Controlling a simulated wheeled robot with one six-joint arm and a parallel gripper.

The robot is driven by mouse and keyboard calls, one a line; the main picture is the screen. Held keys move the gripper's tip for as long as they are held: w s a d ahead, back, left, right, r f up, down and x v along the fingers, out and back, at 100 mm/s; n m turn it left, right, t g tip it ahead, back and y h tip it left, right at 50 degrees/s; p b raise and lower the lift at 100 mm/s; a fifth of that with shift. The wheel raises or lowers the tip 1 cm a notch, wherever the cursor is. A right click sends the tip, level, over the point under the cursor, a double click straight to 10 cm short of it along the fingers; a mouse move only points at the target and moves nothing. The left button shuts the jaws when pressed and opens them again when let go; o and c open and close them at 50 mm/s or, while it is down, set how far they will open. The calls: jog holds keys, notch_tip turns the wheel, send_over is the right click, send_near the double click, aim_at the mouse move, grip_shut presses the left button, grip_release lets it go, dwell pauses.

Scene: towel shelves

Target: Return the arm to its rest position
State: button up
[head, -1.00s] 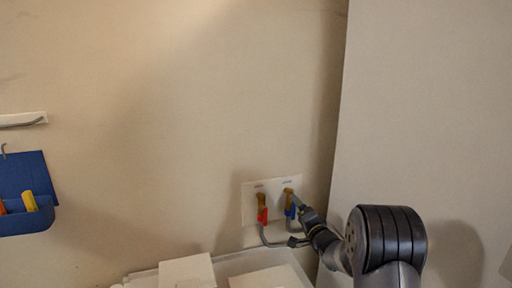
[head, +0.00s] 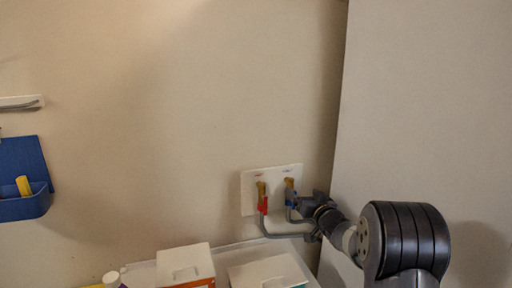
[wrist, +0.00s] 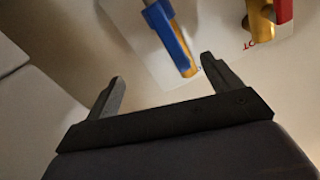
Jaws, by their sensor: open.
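My gripper (wrist: 162,68) is open, with nothing between its two dark fingers in the wrist view. A blue-handled brass valve (wrist: 170,35) lies just beyond the fingertips there; whether they touch is unclear. In the head view, the end of my arm (head: 318,208) is close to the right of the blue-handled valve (head: 290,190), and its fingers are too small to make out. My arm's dark round joint (head: 405,240) is at the lower right.
A red-handled valve (head: 263,200) sits beside the blue one on a white wall plate (head: 249,195), with grey pipes below. White boxes (head: 184,263) stand at the bottom. A blue holder (head: 22,180) hangs far left. A pale panel (head: 430,100) stands right.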

jog(key=shift+s+d+r+n+b, duration=0.1)
jog(key=shift+s+r+n+b, duration=0.25)
jog(key=shift+n, duration=0.35)
jog(key=shift+s+d+n+b, duration=0.1)
jog(key=shift+n+b, duration=0.3)
jog(key=shift+n, duration=0.3)
jog(key=shift+a, duration=0.1)
